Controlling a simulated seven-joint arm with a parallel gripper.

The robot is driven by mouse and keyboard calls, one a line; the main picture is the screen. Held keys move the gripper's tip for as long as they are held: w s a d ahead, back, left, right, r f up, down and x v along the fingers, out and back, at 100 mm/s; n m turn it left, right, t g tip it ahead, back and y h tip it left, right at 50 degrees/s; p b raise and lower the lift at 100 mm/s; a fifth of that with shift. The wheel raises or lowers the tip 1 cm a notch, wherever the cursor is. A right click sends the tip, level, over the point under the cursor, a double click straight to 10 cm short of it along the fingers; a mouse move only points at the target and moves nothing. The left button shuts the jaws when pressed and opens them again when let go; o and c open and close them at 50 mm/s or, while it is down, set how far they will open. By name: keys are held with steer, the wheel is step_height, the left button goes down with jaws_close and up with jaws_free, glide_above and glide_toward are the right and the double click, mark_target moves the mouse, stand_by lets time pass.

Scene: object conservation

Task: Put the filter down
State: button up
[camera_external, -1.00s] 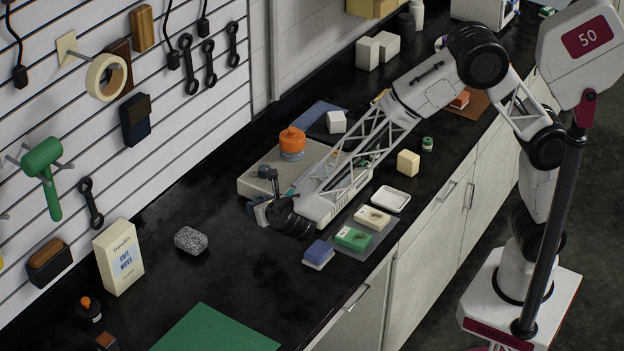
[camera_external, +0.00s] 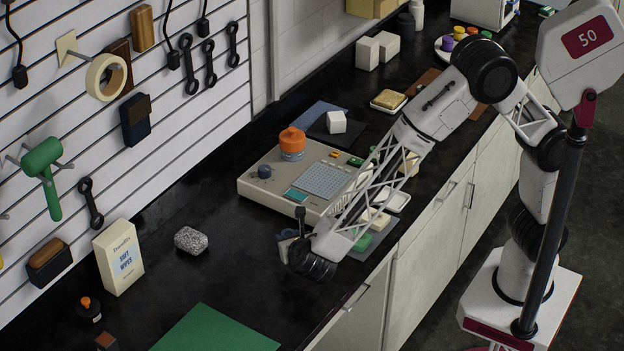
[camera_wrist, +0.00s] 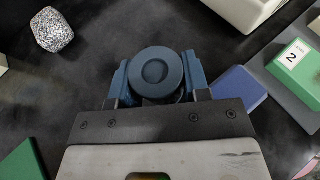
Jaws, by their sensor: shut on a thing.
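The filter (camera_wrist: 154,70) is a round, dark blue disc with a recessed centre. In the wrist view it sits between the two blue fingers of my gripper (camera_wrist: 158,84), which is shut on it. In the external view my gripper (camera_external: 287,242) is low over the black counter, in front of the beige device's near corner. My wrist hides much of the filter there. I cannot tell whether the filter touches the counter.
A blue block (camera_wrist: 238,88) lies close to the right of my gripper, with a green block (camera_wrist: 296,68) marked 2 beyond it. The beige device (camera_external: 262,187) stands behind. A speckled stone (camera_external: 191,240) and green mat (camera_external: 215,332) lie left. Bare counter lies between.

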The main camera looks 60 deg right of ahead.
glide_above(230, 268)
steer(key=shift+f, duration=0.75)
stand_by(0.3)
steer(key=shift+f, duration=0.1)
steer(key=shift+f, duration=1.65)
steer(key=shift+f, duration=0.15)
steer(key=o, duration=0.9)
